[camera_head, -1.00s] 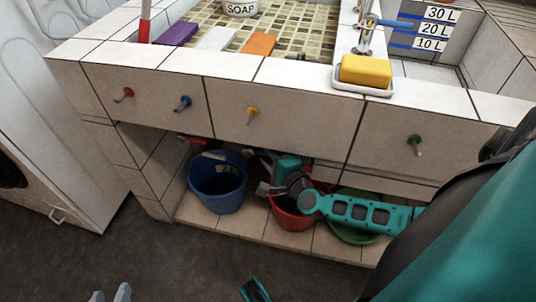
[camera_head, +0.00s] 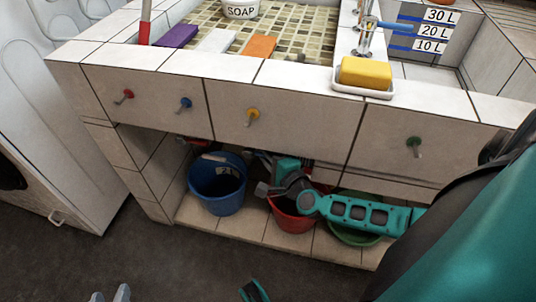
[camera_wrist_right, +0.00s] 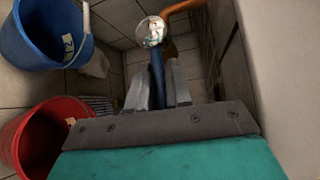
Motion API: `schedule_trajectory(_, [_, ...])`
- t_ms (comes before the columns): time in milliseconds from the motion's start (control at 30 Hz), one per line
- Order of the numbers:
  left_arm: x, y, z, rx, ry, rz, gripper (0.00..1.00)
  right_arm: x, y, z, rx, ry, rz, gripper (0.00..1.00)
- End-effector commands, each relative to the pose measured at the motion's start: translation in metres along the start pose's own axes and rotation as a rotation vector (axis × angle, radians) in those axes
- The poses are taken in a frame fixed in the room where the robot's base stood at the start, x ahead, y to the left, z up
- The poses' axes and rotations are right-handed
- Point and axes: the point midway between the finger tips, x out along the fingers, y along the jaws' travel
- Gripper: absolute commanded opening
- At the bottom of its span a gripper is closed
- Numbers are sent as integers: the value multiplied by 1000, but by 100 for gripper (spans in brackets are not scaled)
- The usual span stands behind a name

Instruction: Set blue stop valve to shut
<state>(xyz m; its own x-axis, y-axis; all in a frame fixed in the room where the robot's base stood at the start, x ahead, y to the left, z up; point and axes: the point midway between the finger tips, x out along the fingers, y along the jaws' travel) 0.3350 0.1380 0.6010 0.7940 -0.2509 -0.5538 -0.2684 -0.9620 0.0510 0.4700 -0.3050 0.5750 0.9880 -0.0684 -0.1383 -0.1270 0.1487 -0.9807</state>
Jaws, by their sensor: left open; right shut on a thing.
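A blue lever handle (camera_wrist_right: 157,80) stands between the grey fingers of my right gripper (camera_wrist_right: 157,92) in the right wrist view. The fingers are shut on it. A shiny round chrome part (camera_wrist_right: 151,32) sits at the handle's far end. In the head view my right arm reaches under the sink counter, and its fingertips and the blue lever are hard to make out there. My left gripper (camera_head: 110,296) shows its two grey fingertips at the bottom edge of the head view, open and apart, over the dark floor and away from the sink.
A blue bucket (camera_head: 205,194), a red bucket (camera_head: 291,221) and a green tub (camera_head: 352,238) stand on the shelf below. The blue bucket (camera_wrist_right: 32,38) and red bucket (camera_wrist_right: 40,165) are left of my right gripper. A copper-coloured pipe (camera_wrist_right: 182,9) runs beyond it.

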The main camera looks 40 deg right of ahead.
Motion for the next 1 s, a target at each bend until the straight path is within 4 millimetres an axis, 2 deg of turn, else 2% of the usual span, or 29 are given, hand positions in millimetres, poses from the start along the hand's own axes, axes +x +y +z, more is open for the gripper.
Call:
schedule_trajectory(267, [1,-1,2,1,0,-1,43,0,1,0,4,-1,-4,0])
schedule_trajectory(600, [11,2,15,2,-11,12,43,2,12,-1,100,-29,-101,0])
schedule_trajectory(1000, [11,6,6,4,6,23,43,7,23,1,303,-86,-304,0])
